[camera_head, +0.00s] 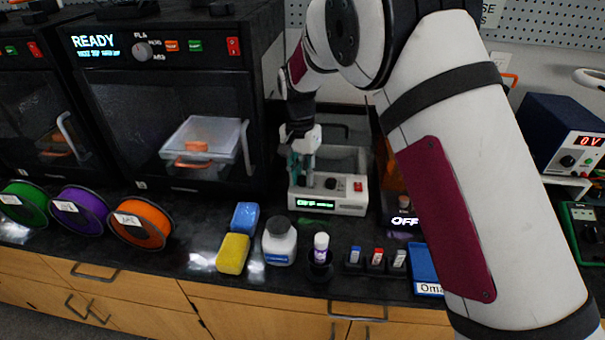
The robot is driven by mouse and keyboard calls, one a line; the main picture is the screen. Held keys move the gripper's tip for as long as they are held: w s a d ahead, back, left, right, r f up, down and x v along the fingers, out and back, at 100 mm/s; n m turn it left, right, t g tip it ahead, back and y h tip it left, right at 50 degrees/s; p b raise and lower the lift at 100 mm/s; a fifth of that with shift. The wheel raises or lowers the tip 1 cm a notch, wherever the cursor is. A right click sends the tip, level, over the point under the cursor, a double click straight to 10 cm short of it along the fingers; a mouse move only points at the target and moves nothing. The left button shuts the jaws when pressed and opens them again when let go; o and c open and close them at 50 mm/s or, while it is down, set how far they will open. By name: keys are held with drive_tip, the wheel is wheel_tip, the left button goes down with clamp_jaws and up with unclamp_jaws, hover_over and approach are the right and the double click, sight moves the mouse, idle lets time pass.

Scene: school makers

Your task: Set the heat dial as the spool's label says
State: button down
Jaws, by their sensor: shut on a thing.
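Green (24,207), purple (82,214) and orange (143,224) spools stand in front of the printers, each with a small white label I cannot read surely. My gripper (302,150) is far right of that dial, pointing down over a white device (327,201) with an OFF display and its own small dark dial (331,183). It is shut on a small teal thing (294,163), mostly hidden by the fingers.
A blue sponge (245,217), yellow sponge (233,254), white bottle (279,241) and small vial (320,248) stand along the counter's front. My arm covers much of the right side.

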sight(300, 177)
drive_tip(key=c, duration=1.4)
unclamp_jaws()
drive_tip(key=shift+o, duration=0.2)
wheel_tip(300, 177, up, 12)
drive_tip(key=shift+a, duration=0.3)
drive_tip(key=shift+w, duration=0.1)
